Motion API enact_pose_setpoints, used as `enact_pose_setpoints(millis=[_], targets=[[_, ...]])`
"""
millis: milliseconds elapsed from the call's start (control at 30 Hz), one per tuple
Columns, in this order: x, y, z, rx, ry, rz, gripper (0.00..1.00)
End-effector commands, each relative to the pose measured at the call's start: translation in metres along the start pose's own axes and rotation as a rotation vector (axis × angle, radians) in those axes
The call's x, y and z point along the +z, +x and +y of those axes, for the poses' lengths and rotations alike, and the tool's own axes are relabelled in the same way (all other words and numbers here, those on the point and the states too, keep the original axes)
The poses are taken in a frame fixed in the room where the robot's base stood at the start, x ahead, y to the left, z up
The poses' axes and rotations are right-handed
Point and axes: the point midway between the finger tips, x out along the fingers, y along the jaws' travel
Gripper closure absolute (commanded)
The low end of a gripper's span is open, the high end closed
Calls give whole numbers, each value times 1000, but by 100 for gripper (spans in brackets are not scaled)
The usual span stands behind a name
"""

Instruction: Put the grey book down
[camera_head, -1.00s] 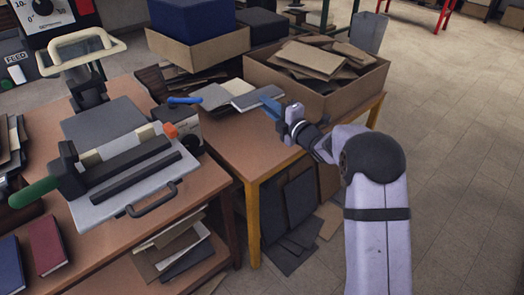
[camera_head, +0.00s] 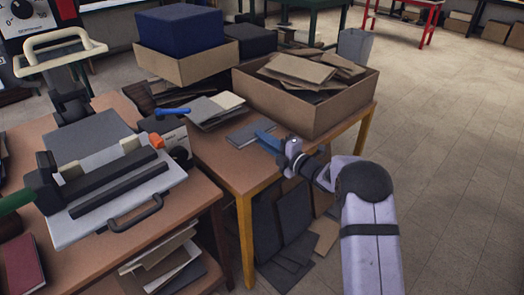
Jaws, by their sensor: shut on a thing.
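The grey book (camera_head: 248,134) is flat and roughly level over the bare wooden table (camera_head: 223,166), left of the cardboard box. My gripper (camera_head: 268,140), with blue fingers, comes in from the right and is shut on the book's right edge. The book looks at or very close to the tabletop; I cannot tell whether it touches. The fingers hide part of its right side.
A stack of grey and cream books (camera_head: 210,110) lies just behind the grey book. A cardboard box (camera_head: 312,112) full of brown boards stands behind my gripper. A blue-handled tool (camera_head: 172,111) and a press (camera_head: 120,180) are at left. The table's front is clear.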

Motion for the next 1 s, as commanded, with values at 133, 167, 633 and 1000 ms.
enact_pose_setpoints(millis=[133,167,633,1000], targets=[[0,0,-6,4,-1,0,100],[0,0,-6,4,-1,-1,100],[0,0,-43,2,0,-1,100],[0,0,-46,3,-1,-1,100]])
